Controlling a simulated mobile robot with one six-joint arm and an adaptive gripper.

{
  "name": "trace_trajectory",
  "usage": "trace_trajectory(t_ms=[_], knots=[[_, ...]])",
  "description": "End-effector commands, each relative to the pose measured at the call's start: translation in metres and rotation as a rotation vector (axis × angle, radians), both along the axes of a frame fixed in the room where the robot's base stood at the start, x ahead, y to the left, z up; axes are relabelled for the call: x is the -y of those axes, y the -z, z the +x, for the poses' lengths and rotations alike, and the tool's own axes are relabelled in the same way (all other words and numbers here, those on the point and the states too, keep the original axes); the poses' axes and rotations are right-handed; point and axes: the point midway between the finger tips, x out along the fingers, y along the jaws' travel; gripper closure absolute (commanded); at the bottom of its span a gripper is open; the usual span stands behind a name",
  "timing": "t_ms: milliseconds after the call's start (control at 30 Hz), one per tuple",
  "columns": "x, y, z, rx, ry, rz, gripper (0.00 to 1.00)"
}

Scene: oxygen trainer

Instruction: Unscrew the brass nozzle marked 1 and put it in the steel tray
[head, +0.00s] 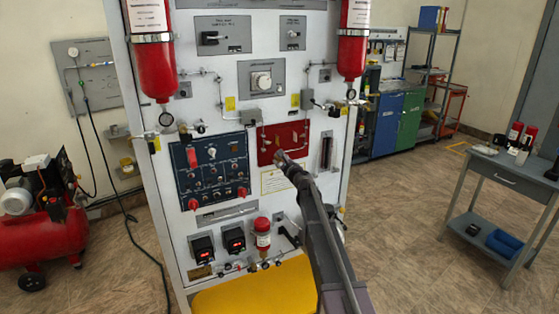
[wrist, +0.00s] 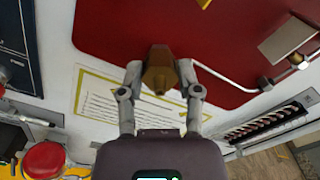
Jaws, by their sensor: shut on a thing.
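A brass nozzle (wrist: 160,67) sits between the fingertips of my gripper (wrist: 160,78) in the wrist view. My gripper is shut on it, with one finger on each side. The nozzle is in front of the lower part of the red panel (wrist: 220,30); I cannot tell whether it still joins the panel. No number is readable on it. In the head view my gripper (head: 283,160) is at the lower edge of the same red panel (head: 270,145), and the nozzle is too small to make out. I cannot pick out the steel tray in either view.
A yellow-framed label (wrist: 110,105) lies below the red panel. A thin metal pipe (wrist: 225,78) and brass fitting (wrist: 296,60) are to the right. A blue switch panel (head: 184,170) is to the left. A grey table (head: 485,165) with bottles stands at far right, past open floor.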

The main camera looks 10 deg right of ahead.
Motion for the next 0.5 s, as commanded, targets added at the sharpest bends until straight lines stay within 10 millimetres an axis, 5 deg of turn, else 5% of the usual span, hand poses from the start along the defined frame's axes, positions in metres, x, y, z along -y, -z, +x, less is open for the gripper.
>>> trace_trajectory(t_ms=[500], knots=[[0.0,-0.0001,0.0004,0.087,0.0,-0.267,0.97]])
